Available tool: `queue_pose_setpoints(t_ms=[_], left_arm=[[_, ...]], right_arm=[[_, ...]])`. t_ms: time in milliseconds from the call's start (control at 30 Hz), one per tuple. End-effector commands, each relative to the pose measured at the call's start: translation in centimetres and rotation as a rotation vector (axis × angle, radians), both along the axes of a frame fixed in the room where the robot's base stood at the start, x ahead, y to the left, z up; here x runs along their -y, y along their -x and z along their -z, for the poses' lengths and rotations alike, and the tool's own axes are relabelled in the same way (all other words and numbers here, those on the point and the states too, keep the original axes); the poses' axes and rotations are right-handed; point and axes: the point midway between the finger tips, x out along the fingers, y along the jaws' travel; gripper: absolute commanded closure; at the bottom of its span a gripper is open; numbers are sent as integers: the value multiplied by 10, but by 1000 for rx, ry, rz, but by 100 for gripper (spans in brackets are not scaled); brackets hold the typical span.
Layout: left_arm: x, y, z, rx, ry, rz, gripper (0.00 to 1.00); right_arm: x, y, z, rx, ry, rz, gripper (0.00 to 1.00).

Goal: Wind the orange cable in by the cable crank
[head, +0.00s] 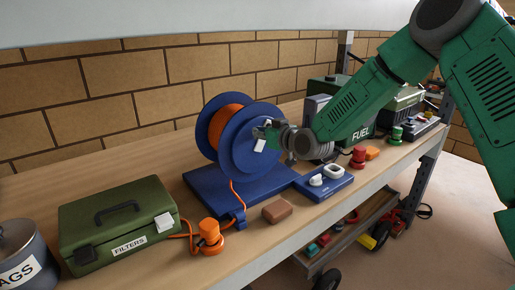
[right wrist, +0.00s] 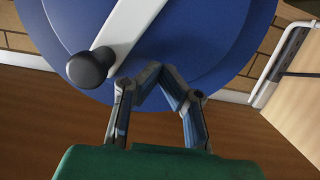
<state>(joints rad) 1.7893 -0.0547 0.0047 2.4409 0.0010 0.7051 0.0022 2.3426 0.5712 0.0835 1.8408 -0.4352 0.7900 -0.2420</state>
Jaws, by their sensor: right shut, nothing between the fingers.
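The blue cable reel (head: 254,160) stands upright on its blue base (head: 205,188), with orange cable (head: 231,116) wound between its two discs. A length of this cable runs down to an orange plug (head: 209,235) on the bench. The cable crank is a white arm (right wrist: 137,22) with a dark knob (right wrist: 92,66) across the reel's outer face. My right gripper (head: 268,133) is at that face, shut and empty. In the right wrist view its fingertips (right wrist: 155,73) meet just right of the knob, below the white arm; I cannot tell if they touch the disc. My left gripper is out of view.
A green FILTERS box (head: 118,225) and a grey pot (head: 22,255) stand at the left. A brown block (head: 278,211) and a blue switch box (head: 325,183) lie in front. A red knob-shaped item (head: 358,157) and FUEL can (head: 362,132) stand right. A lower shelf holds small items.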

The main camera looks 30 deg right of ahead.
Motion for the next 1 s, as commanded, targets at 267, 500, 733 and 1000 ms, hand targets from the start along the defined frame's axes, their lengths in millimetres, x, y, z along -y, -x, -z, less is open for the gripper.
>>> queue_pose_setpoints(t_ms=[267,500,733,1000], left_arm=[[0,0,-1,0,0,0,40],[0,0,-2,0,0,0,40],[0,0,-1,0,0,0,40],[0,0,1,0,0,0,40]], right_arm=[[15,-1,-2,2,-2,2,100],[24,-2,-3,0,-1,0,100],[26,-3,-3,0,-1,1,100],[45,-4,-1,0,0,0,100]])
